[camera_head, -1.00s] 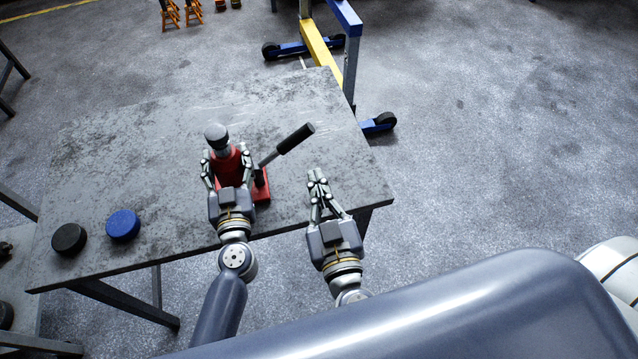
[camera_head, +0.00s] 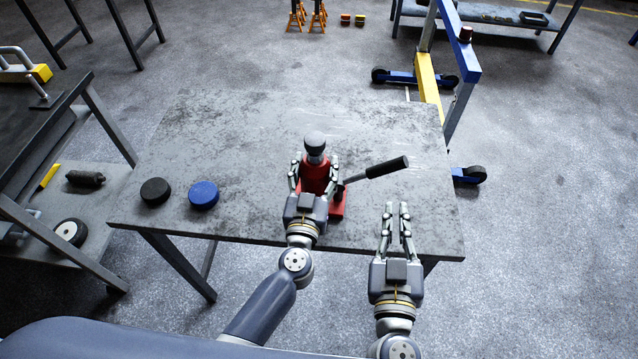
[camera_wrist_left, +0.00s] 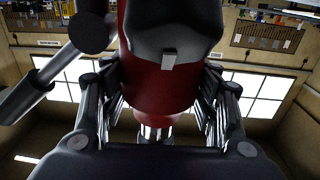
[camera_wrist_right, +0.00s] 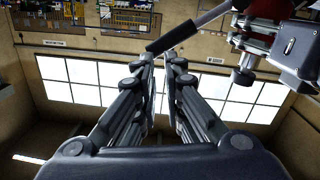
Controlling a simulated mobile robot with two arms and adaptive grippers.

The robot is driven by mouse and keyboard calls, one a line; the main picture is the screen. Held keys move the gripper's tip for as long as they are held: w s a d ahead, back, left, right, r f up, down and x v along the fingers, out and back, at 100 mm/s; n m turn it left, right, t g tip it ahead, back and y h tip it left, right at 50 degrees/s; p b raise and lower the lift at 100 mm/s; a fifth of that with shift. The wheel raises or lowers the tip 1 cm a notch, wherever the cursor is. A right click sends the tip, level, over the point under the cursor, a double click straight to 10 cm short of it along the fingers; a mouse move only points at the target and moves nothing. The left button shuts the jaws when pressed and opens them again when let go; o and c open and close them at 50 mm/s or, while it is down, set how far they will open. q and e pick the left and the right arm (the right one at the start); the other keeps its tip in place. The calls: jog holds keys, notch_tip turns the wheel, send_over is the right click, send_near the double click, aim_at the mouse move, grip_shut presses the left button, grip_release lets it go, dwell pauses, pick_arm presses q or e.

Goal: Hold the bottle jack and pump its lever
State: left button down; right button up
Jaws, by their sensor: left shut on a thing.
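The red bottle jack (camera_head: 316,175) stands upright on the grey table (camera_head: 250,130), with a dark round top. My left gripper (camera_head: 313,170) is shut around its body; the red body also fills the middle of the left wrist view (camera_wrist_left: 160,90). The jack's lever (camera_head: 386,167) slants up to the right and ends in a black grip. My right gripper (camera_head: 397,208) is empty near the table's front right edge, below the lever in the head view. Its fingers are a narrow gap apart. In the right wrist view the lever's grip (camera_wrist_right: 178,36) shows just beyond the fingertips, apparently apart from them.
A blue disc (camera_head: 203,194) and a black disc (camera_head: 155,191) lie on the table's left part. A blue and yellow wheeled frame (camera_head: 427,78) stands behind the table's right corner. Another bench (camera_head: 70,110) is at left. The table's back middle is clear.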

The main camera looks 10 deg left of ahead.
jog(key=o, duration=0.5)
jog(key=w+a+r+n+y, duration=0.1)
jog(key=a+n+y, duration=0.1)
jog(key=w+a+r+n+t+y, duration=0.1)
jog(key=a+r+n+y, duration=0.1)
jog(key=a, duration=0.1)
jog(key=w+a+r+n+y, duration=0.1)
jog(key=a+r+n+y, duration=0.1)
jog(key=a, duration=0.1)
jog(key=shift+w+a+r, duration=0.1)
jog(key=shift+w+r, duration=0.05)
jog(key=shift+r, duration=0.1)
jog(key=a+r+n+g+y, duration=0.2)
jog(key=a+r+n+y, duration=0.4)
jog(key=a+n+y, duration=0.4)
jog(key=s+a+r+n+g+y, duration=0.2)
jog(key=s+a+n+g+y, duration=0.15)
jog(key=a+n+g, duration=0.75)
jog(key=n+g+h, duration=0.4)
jog(key=n+h, duration=1.5)
jog(key=n, duration=0.7)
send_near(393, 162)
jog(key=shift+y, duration=0.35)
jog(key=f, duration=0.4)
jog(key=w+f, duration=0.1)
jog(key=f, duration=0.6)
jog(key=shift+w+d+f, duration=0.2)
jog(key=shift+w+f, duration=0.1)
jog(key=shift+w, duration=0.05)
